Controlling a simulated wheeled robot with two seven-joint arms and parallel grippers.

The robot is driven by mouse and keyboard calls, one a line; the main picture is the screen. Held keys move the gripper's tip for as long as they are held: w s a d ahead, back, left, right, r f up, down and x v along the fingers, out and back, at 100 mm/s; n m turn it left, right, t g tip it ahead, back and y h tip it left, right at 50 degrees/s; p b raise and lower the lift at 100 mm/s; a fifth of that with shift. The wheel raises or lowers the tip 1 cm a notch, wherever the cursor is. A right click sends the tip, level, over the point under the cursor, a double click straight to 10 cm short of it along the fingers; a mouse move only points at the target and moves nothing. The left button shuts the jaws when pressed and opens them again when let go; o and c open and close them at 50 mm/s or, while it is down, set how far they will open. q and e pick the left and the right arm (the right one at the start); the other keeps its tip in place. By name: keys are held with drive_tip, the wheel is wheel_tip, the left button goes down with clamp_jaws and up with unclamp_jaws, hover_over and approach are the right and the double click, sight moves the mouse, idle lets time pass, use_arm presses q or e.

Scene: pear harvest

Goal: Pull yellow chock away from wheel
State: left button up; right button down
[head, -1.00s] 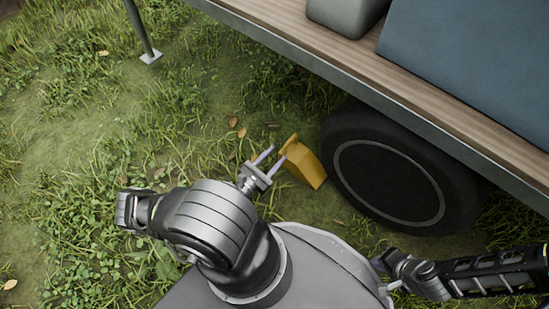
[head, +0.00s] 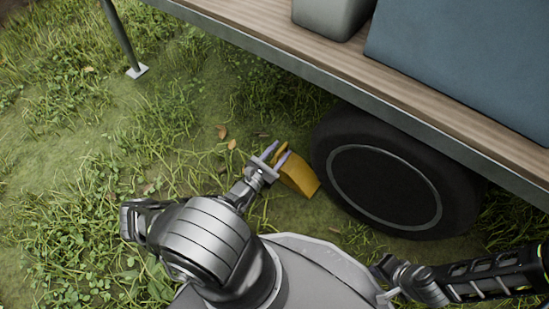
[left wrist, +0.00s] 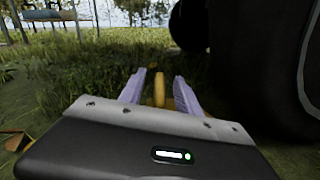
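The yellow chock (head: 299,178) lies on the grass just left of the black wheel (head: 385,175), its lower right end close to the tyre. I cannot tell whether they touch. My left gripper (head: 277,155) is open at the chock's upper left end. In the left wrist view, its two pale fingers (left wrist: 157,90) stand on either side of the chock's upright yellow handle (left wrist: 160,88), with gaps showing on both sides. The gripper body hides most of the chock there. My right arm is at the lower right of the head view; its gripper (head: 386,296) is small and partly hidden.
A trailer with a wooden deck (head: 290,35) and metal edge overhangs the wheel. It carries a grey box (head: 330,15) and a blue box (head: 470,60). A metal support leg (head: 122,40) stands at upper left. Open grass lies left of the chock.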

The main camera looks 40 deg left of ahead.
use_arm(q)
drive_tip(key=shift+w, duration=0.1)
drive_tip(key=shift+c, duration=0.6)
clamp_jaws()
idle(0.8)
